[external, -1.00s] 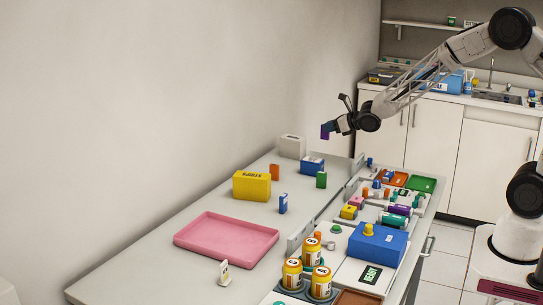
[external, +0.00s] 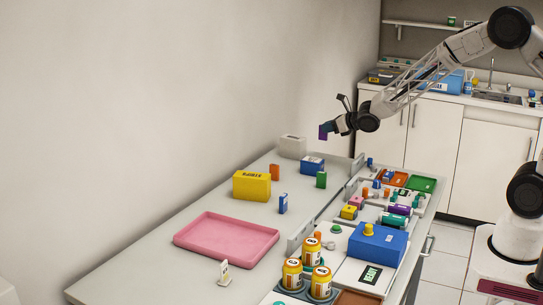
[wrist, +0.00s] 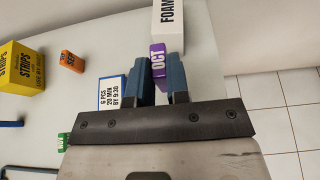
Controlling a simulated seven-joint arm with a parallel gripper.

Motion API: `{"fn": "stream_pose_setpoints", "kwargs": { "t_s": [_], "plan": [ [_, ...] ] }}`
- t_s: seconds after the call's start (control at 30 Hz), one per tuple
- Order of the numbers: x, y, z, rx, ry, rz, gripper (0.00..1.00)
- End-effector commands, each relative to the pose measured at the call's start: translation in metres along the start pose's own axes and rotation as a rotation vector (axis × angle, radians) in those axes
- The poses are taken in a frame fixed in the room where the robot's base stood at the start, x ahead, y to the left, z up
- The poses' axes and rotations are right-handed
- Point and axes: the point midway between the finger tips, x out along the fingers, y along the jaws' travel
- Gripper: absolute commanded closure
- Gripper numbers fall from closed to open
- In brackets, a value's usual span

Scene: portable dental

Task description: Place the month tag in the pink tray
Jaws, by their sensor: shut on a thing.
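My gripper (wrist: 160,85) is shut on a purple tag (wrist: 158,62) marked "OCT". In the external view my gripper (external: 334,126) holds the purple tag (external: 324,131) in the air above the far end of the table, near the white box. The pink tray (external: 226,240) lies on the table's near left part and looks empty. It is well away from my gripper, toward the front left of the picture. The tray is not seen in the wrist view.
A yellow "STRIPS" box (external: 252,186), an orange tag (external: 274,172), a blue tag (external: 283,203), a green tag (external: 321,180), a blue-and-white box (external: 312,164) and a white box (external: 292,147) stand on the table. Orange jars (external: 292,274) stand right of the tray.

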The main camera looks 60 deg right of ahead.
Motion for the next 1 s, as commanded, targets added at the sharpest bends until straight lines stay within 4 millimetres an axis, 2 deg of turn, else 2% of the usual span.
{"fn": "stream_pose_setpoints", "kwargs": {
  "t_s": [0.17, 0.37, 0.57, 0.7, 1.0],
  "plan": [
    [0.007, 0.025, 0.004, -0.025, 0.002, 0.057, 1.0],
    [0.018, 0.073, 0.01, -0.069, 0.002, 0.164, 1.0],
    [0.027, 0.133, 0.015, -0.125, 0.002, 0.301, 1.0],
    [0.03, 0.18, 0.015, -0.169, 0.002, 0.409, 1.0],
    [0.027, 0.285, 0.007, -0.27, 0.003, 0.654, 1.0]
  ]
}}
